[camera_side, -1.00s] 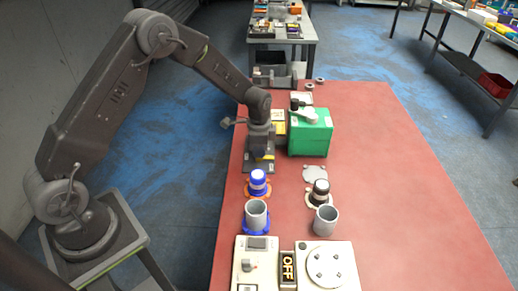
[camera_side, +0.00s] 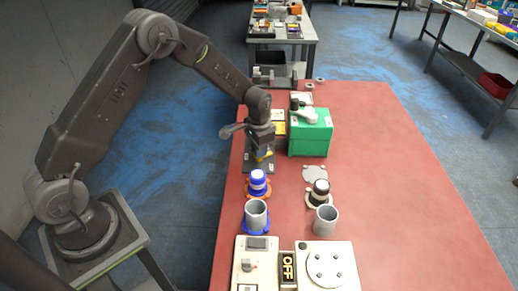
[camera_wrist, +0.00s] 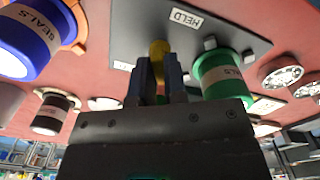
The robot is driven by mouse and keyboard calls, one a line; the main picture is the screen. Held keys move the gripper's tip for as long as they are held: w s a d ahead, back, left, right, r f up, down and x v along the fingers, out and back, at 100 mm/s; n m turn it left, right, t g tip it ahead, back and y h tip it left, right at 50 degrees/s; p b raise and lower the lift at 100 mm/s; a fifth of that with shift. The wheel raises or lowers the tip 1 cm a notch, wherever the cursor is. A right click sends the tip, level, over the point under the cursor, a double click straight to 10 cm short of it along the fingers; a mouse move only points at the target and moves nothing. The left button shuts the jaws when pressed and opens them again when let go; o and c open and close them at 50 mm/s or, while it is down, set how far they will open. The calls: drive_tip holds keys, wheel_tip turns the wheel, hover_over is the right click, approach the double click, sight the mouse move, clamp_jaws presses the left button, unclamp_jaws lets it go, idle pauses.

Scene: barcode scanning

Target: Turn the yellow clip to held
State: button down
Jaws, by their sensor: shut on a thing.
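The yellow clip (camera_wrist: 159,50) stands between my gripper's fingers (camera_wrist: 158,82) in the wrist view; they are shut on it. It is on a dark grey plate (camera_wrist: 235,38). A white HELD label (camera_wrist: 187,18) lies on the plate, just beyond and right of the clip's visible end. A second pale label (camera_wrist: 123,66) lies left of the clip and is not readable. In the side view my gripper (camera_side: 262,154) is down over the plate (camera_side: 250,165), and only a bit of the yellow clip (camera_side: 265,154) shows. The clip's lower part is hidden by the fingers.
A green spool-like piece (camera_wrist: 222,75) stands close right of the fingers. A blue SEALS piece (camera_wrist: 30,40) and a dark one (camera_wrist: 50,113) are to the left. A green box (camera_side: 310,138) stands right of my gripper. The red table's right side (camera_side: 400,180) is clear.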

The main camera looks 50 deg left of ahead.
drive_tip(key=n, duration=0.6)
drive_tip(key=shift+n, duration=0.3)
drive_tip(key=n, duration=0.5)
drive_tip(key=shift+n, duration=0.4)
drive_tip(key=c, duration=1.2)
unclamp_jaws()
drive_tip(key=shift+o, duration=0.2)
wheel_tip(320, 180, up, 14)
